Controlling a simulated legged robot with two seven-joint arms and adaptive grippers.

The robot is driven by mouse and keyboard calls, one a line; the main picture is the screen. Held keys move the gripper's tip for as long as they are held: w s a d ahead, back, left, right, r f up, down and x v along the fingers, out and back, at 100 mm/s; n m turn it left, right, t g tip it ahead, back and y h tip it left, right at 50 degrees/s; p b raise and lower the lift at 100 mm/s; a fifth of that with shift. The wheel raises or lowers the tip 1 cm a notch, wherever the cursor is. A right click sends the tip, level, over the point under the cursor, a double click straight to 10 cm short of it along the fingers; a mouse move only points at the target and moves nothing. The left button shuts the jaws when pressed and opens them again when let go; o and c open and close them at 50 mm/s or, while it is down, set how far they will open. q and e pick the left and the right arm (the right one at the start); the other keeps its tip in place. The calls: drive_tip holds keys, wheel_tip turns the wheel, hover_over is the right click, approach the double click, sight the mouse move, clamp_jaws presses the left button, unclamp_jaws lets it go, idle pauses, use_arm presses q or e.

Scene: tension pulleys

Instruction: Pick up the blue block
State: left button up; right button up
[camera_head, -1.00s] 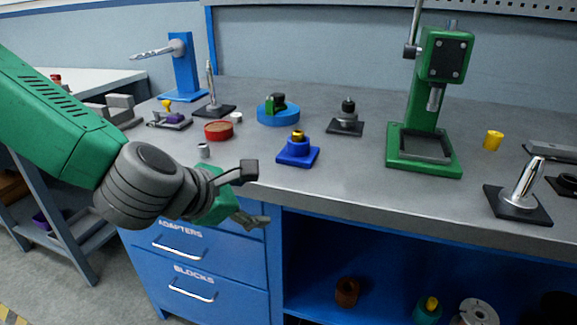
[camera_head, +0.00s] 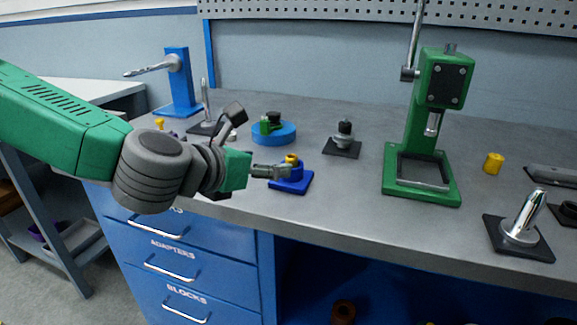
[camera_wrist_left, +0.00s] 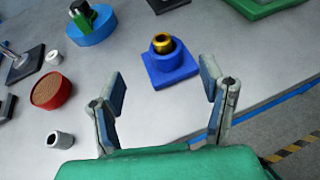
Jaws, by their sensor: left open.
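The blue block (camera_head: 291,183) sits on the grey workbench (camera_head: 340,185) near its front edge. It has a square base and a round raised part with a brass-yellow piece in its top. My left gripper (camera_head: 259,142) is open and empty, just left of the block, with one finger overlapping it in the head view. In the left wrist view, the blue block (camera_wrist_left: 171,66) is ahead of the spread fingers of the left gripper (camera_wrist_left: 163,84), beyond the tips and not between them. My right gripper is not in view.
A blue disc with a green piece (camera_head: 272,132) and a black-based part (camera_head: 343,139) stand behind the block. A green press (camera_head: 420,180) stands to the right.

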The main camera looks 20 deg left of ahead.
sight(293, 168)
use_arm(q)
drive_tip(key=w, duration=0.1)
drive_tip(key=w+d+f, duration=0.2)
drive_tip(key=shift+w+d+b, duration=0.2)
drive_tip(key=shift+w+b, duration=0.1)
drive_tip(key=shift+w+f, duration=0.2)
drive_tip(key=shift+f, duration=0.1)
drive_tip(key=w+f, duration=0.1)
drive_tip(key=w, duration=0.1)
drive_tip(key=w+f+b, duration=0.1)
drive_tip(key=shift+w+d+f, duration=0.1)
drive_tip(key=shift+w+f, duration=0.05)
drive_tip(key=shift+w, duration=0.2)
drive_tip(key=shift+d, duration=0.35)
drive_tip(key=shift+c, duration=0.8)
drive_tip(key=c, duration=1.3)
clamp_jaws()
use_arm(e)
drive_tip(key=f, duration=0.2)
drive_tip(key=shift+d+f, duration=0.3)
